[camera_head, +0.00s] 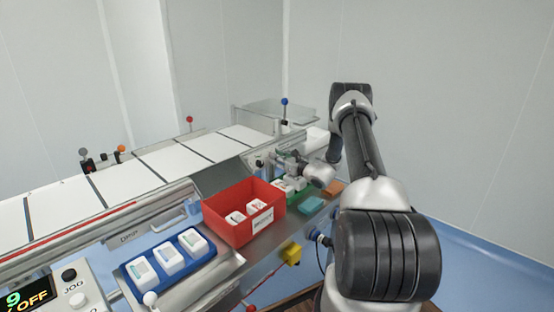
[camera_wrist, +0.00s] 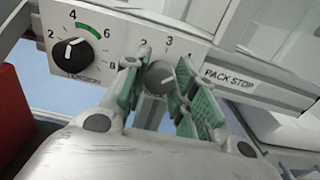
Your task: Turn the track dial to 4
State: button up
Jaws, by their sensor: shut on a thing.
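The track dial (camera_wrist: 160,76) is a small dark round knob on a pale panel in the wrist view. The numbers 2, 3 and 4 stand around its upper side, and its lower label is partly covered. A light pointer mark shows on it, but I cannot read its setting surely. My gripper (camera_wrist: 161,88) is shut on the knob, with one green-padded finger at its left and one at its right. In the head view my gripper (camera_head: 289,160) is small, at the machine's far right part, and the dial cannot be made out there.
A larger black tension dial (camera_wrist: 74,53) with a green arc sits just left on the same panel. "PACK STOP" lettering is at the right. A red bin (camera_head: 243,214) and a blue tray (camera_head: 139,283) holding white packs stand on the machine's front ledge.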

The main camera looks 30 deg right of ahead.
jog(key=o, duration=1)
jog(key=v, duration=1.2)
jog(key=shift+r, duration=0.1)
